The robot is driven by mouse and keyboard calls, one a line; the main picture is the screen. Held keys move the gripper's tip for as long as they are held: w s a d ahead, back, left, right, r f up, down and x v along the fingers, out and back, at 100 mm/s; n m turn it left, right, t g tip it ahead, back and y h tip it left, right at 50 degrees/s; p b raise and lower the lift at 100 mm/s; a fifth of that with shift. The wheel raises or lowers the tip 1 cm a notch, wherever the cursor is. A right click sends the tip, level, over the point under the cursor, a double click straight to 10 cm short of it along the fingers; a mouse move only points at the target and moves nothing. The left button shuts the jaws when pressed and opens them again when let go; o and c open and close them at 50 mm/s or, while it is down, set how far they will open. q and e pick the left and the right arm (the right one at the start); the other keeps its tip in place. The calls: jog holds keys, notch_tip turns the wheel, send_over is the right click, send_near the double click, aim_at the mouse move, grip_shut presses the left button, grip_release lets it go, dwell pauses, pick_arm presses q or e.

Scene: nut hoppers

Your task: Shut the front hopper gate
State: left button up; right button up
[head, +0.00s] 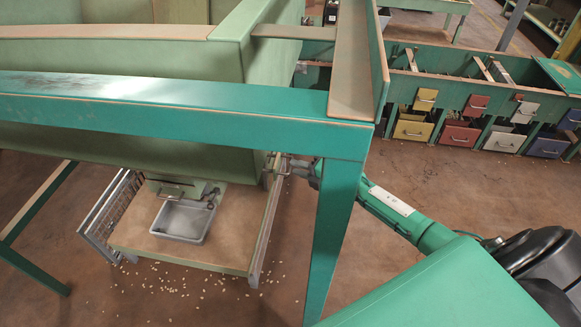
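A large pale green hopper (110,52) stands behind a teal frame beam (190,100). Low under it is its outlet with a gate (176,188), which has a dark metal bar across its front. The gate is partly in the hopper's shade, and I cannot tell how far it is open. A grey metal tray (181,221) sits just below the outlet on a wooden platform. My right gripper (277,168) reaches in from the right behind the teal post, near the platform's right rail and to the right of the gate. It is small and partly hidden. My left gripper is out of view.
The teal post (338,225) and beam stand between me and the outlet. Metal side rails (266,221) flank the platform (185,252). Nuts (195,283) are scattered on the brown floor in front. A teal bench with coloured drawers (459,134) stands at the back right.

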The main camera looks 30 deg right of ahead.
jog(key=shift+x, duration=1.75)
jog(key=shift+c, duration=0.4)
grip_shut()
